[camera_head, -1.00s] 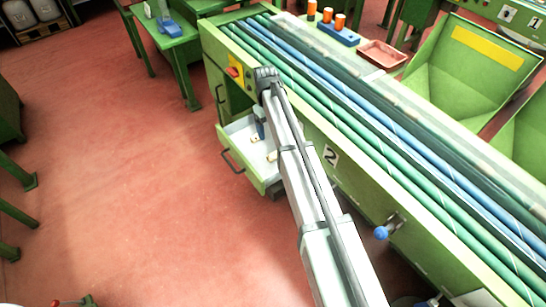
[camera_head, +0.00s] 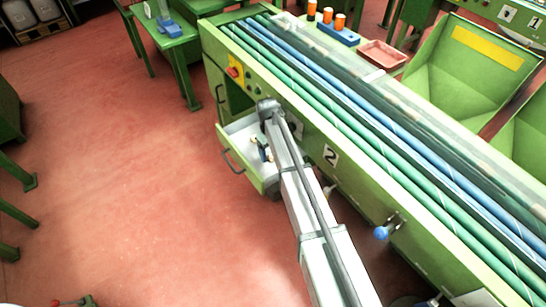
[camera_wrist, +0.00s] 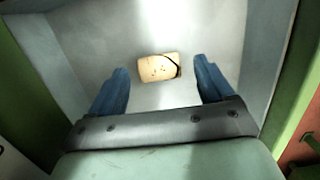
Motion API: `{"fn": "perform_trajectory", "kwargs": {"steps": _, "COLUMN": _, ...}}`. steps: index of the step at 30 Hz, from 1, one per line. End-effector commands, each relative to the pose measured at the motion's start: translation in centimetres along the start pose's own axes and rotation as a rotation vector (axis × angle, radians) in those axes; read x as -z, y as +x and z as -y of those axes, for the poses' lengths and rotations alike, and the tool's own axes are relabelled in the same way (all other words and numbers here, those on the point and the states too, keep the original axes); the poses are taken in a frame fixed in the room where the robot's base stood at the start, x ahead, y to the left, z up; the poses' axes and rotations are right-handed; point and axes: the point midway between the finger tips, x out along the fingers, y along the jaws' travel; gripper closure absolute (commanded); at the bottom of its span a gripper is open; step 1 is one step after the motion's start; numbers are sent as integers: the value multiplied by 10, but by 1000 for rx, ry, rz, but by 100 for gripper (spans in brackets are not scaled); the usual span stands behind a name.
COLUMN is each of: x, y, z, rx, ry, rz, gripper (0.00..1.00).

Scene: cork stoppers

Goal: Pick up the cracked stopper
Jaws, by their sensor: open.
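A tan cork stopper (camera_wrist: 159,68) with dark specks and a dark curved crack near its right end lies on the pale floor of an open drawer (camera_wrist: 85,35). My gripper (camera_wrist: 164,63) is open in the wrist view, its two blue fingers apart on either side of the stopper and not seen touching it. My arm and gripper hide part of the drawer there. A small tan spot (camera_head: 254,141) shows beside the fingers.
The red floor (camera_head: 130,200) at left is clear.

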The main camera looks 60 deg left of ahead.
Motion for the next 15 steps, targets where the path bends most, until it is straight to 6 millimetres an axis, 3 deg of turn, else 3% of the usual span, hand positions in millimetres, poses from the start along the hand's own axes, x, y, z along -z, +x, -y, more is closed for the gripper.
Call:
{"fn": "perform_trajectory", "kwargs": {"steps": 9, "x": 0, "y": 7, "z": 0, "rx": 0, "ry": 0, "rz": -1, "gripper": 20}}
{"fn": "perform_trajectory", "kwargs": {"steps": 15, "x": 0, "y": 7, "z": 0, "rx": 0, "ry": 0, "rz": -1, "gripper": 39}}
